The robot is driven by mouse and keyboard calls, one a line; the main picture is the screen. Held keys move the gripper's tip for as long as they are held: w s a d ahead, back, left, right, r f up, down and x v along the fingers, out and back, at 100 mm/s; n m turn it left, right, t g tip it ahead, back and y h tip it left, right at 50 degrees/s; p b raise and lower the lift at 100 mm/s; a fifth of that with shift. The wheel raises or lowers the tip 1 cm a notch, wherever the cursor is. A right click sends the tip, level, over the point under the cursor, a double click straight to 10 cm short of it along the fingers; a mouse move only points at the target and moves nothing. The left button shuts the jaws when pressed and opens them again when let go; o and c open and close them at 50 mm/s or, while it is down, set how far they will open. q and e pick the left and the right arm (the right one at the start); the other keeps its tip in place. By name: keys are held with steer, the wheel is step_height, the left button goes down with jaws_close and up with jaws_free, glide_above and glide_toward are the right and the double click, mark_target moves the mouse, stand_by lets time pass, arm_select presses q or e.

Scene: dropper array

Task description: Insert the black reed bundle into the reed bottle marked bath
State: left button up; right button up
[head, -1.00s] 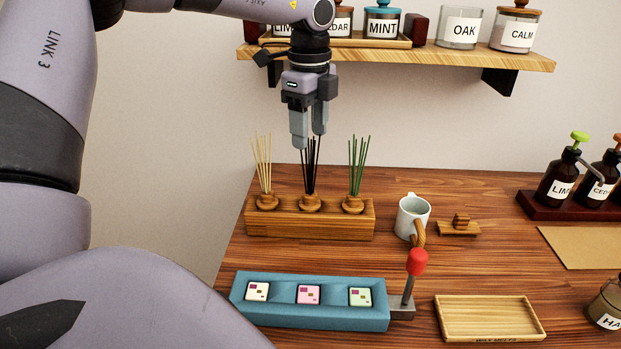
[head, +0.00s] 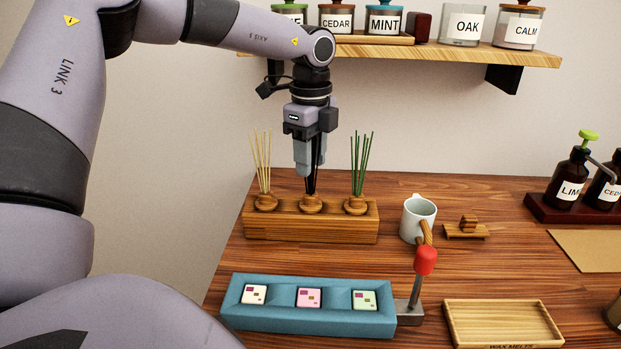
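The black reed bundle (head: 311,186) stands upright in the middle wooden holder of a wooden block (head: 310,225). My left gripper (head: 309,174) points straight down around the upper part of the black reeds. Its fingers look close together with the reeds between or behind them; whether they grip the reeds is unclear. A pale reed bundle (head: 262,165) stands to the left and a green reed bundle (head: 361,165) to the right. I see no reed bottle marked bath. My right gripper is not in view.
A white mug (head: 417,219) and small wooden piece (head: 466,228) stand right of the block. A blue tray (head: 308,322) with three tiles and a red-topped lever (head: 425,261) are in front. A shelf (head: 450,52) of jars hangs behind. Bottles (head: 568,180) stand at right.

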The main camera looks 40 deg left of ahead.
arm_select(q)
steer(key=shift+r+p, duration=2.55)
steer(key=shift+r, duration=1.95)
